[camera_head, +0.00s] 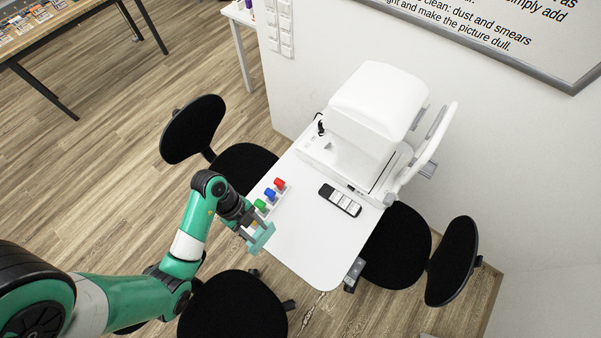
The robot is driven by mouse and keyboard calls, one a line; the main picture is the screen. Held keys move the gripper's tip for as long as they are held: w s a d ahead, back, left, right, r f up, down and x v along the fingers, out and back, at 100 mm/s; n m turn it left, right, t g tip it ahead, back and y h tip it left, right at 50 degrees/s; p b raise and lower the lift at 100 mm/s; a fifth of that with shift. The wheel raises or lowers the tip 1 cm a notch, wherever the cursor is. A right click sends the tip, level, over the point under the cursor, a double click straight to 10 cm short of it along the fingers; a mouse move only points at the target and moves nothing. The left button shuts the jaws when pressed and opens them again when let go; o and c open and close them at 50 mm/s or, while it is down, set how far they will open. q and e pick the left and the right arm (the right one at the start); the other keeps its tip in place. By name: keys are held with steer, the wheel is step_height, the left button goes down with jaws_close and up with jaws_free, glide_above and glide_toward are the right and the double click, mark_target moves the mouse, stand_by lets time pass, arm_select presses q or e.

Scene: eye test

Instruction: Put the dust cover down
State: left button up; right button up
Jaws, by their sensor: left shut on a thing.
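My left gripper (249,225) is over the left edge of the white table, just below the green knob. It is shut on a small pale teal piece (263,238), which may be the dust cover; its full shape is hard to make out. The white eye test machine (366,113) stands at the back of the table, with a large rounded white upper body. I cannot tell whether the teal piece touches the tabletop. My right gripper is not in view.
The white table (307,250) is clear at its front. A red knob (279,184), a blue knob (270,194) and a green knob (260,205) stand in a row at its left edge. Black chairs (398,245) crowd the table's sides.

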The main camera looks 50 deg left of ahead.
arm_select(q)
steer(key=shift+w+a+f, duration=0.1)
steer(key=shift+w+f, duration=0.05)
steer(key=w+d+f+b, duration=0.2)
steer(key=w+f+b, duration=0.7)
steer(key=w+f, duration=0.3)
steer(key=shift+w+d+f+b, duration=0.35)
steer(key=shift+w+d+f, duration=0.05)
steer(key=shift+w, duration=0.35)
steer(key=shift+f, duration=0.1)
steer(key=o, duration=1)
